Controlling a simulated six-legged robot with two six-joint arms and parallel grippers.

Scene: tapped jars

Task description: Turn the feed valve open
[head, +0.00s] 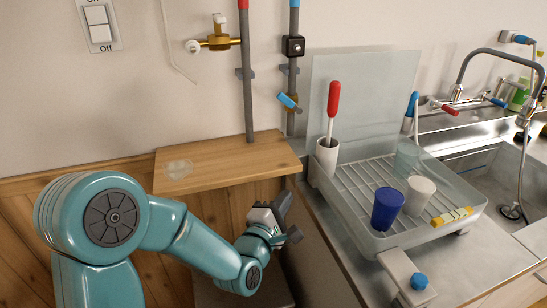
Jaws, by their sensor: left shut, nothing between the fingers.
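Two grey pipes run up the wall, and I cannot tell which fitting is the feed valve. The red-topped pipe (247,95) carries a brass valve (219,41) with a white knob at its left end. The blue-topped pipe has a small valve with a blue handle (287,100), which sits tilted, low on the pipe. My left gripper (289,215) is shut and empty, in front of and below the wooden shelf's right end, well below both valves and touching neither. My right gripper is not in view.
The wooden shelf (225,164) holds a clear glass dish (180,169). To the right, a dish rack (350,205) holds a blue cup (387,208), a white cup (419,195) and a white holder with a red-handled tool (333,100). A steel sink (480,180) lies beyond.

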